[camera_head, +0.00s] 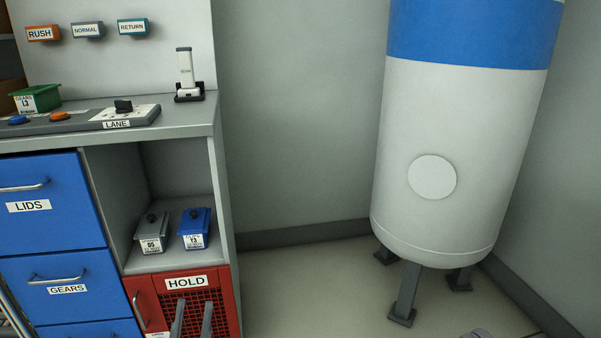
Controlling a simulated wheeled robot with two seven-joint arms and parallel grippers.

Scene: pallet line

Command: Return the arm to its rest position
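My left gripper (193,307) shows at the bottom of the head view as two grey fingers pointing up. The fingers are apart, and red mesh shows between them, with nothing held. They appear in front of the red HOLD compartment (221,286); I cannot tell how far from it they are. The rest of the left arm is below the picture edge. My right gripper is not in view. A small grey part at the bottom right edge is too cut off to identify.
A grey cabinet has blue LIDS (52,232) and GEARS (90,270) drawers. Its shelf holds a grey box (151,233) and a blue box (194,228). A scanner (186,75) stands on the worktop. A white-and-blue tank (450,130) stands right; floor between is clear.

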